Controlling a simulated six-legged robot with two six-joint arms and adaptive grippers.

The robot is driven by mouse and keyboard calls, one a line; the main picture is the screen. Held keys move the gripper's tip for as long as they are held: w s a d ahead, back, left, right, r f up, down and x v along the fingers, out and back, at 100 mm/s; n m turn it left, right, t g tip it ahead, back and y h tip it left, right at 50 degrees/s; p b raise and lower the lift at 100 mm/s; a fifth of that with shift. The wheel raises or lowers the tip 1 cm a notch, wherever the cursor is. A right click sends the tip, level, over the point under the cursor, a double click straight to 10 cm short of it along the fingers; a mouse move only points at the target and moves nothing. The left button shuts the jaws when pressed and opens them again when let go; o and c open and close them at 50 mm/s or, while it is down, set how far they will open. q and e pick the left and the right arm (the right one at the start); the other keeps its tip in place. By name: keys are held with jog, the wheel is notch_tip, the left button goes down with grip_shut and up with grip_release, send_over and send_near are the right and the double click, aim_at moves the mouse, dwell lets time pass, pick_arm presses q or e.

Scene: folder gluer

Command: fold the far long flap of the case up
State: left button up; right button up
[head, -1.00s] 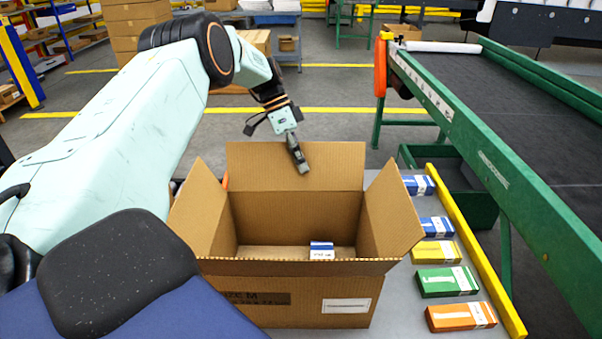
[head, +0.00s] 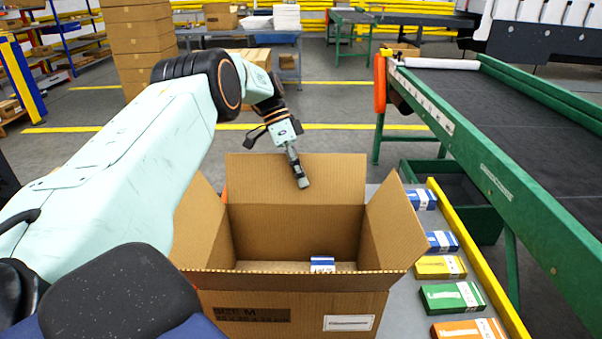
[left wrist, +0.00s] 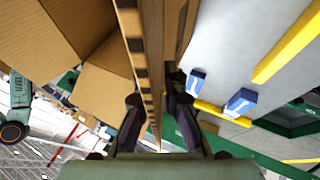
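The open cardboard case (head: 250,312) stands on a grey table, with its far long flap (head: 335,175) up and leaning a little away from the opening. The left side flap (head: 200,225) and right side flap (head: 395,225) stand angled outward. A small blue-and-white box (head: 322,264) lies inside. My left gripper (head: 302,182) is at the far flap's top edge, one finger showing in front of its inner face. In the left wrist view, the open fingers (left wrist: 157,100) straddle the flap (left wrist: 152,60), with gaps beside it. My right gripper is not in view.
Several small cartons, including a green one (head: 452,297) and an orange one (head: 468,329), line the table right of the case beside a yellow rail (head: 480,260). A green-framed conveyor (head: 500,175) runs along the right. Open floor lies behind the case.

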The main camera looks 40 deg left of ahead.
pick_arm(q)
jog(key=shift+o, duration=1.3)
jog(key=shift+w+r, duration=0.1)
jog(key=shift+r, duration=0.05)
notch_tip(320, 180, up, 10)
jog(key=shift+r, duration=0.1)
dwell(1.1)
